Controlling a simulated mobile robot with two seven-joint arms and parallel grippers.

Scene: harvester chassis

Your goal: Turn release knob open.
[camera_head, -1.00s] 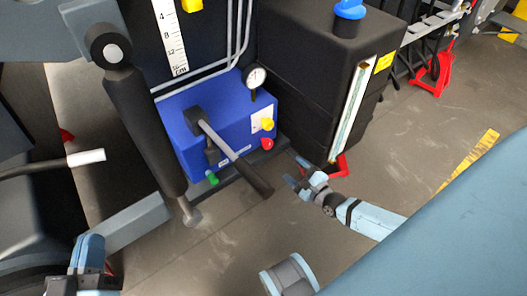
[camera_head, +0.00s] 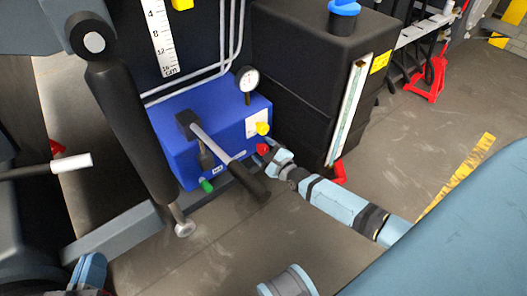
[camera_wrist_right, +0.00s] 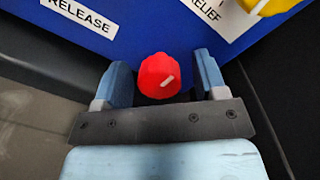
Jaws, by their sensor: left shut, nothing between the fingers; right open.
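The red knob (camera_head: 263,149), with a white pointer mark, is on the front of the blue unit (camera_head: 182,158). In the right wrist view the red knob (camera_wrist_right: 159,77) sits between the two blue fingers of my right gripper (camera_wrist_right: 161,64), with a gap on each side. A "RELEASE" label (camera_wrist_right: 78,14) is up and left of it. The white mark slants up to the right. My left gripper (camera_head: 90,270) is shut and empty at the lower left.
A yellow knob (camera_head: 262,129) is just above the red one, by a "RELIEF" label (camera_wrist_right: 209,9). A lever (camera_head: 222,150) with a black grip juts out in front. A green knob (camera_head: 207,186) is lower left. A black tank (camera_head: 312,75) stands close on the right.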

